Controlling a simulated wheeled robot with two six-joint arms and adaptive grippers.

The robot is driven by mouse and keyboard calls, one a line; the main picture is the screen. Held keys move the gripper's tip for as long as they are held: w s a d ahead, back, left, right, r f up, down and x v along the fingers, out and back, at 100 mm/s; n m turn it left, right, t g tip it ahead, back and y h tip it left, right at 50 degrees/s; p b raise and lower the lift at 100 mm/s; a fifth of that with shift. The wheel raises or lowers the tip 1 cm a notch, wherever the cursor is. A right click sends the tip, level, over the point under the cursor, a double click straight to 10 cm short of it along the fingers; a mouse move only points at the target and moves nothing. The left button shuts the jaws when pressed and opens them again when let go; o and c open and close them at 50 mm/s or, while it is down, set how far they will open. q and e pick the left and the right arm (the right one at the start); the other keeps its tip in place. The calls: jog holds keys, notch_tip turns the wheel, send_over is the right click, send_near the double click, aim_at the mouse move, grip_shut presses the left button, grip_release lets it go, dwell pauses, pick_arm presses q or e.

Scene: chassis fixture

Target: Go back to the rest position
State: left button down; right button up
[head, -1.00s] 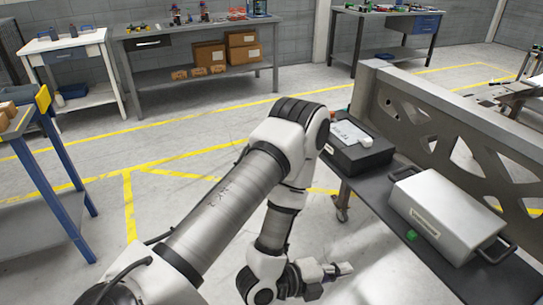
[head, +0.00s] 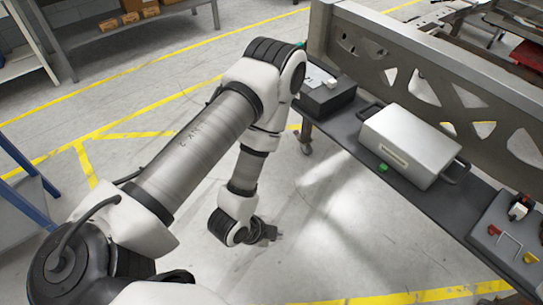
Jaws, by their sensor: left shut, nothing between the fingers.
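My left arm comes in from the left, bends at the elbow and hangs down in front of the bench. My left gripper (head: 268,233) is at the end of this arm, over open floor, to the left of the bench shelf. It is small and dark in the head view, shut, and holds nothing. My right gripper does not show.
A dark shelf (head: 335,136) runs along a grey metal chassis frame (head: 410,75) on the right. On it are a black box (head: 325,97), a silver case (head: 411,143), a small green block (head: 383,168) and a grey switch box (head: 507,232). The floor (head: 330,225) before it is clear.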

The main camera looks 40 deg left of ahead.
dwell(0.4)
pick_arm(q)
jog(key=s+a+f+n+g+y, duration=0.1)
jog(key=s+f+n+g, duration=0.1)
jog(key=s+n, duration=0.3)
jog(key=s+a+f+n+g+y, duration=0.1)
jog(key=s+n+g, duration=0.3)
jog(key=n, duration=0.5)
jog(key=shift+s+a+f+y, duration=0.35)
jog(key=shift+s+a, duration=0.3)
jog(key=shift+a, duration=0.15)
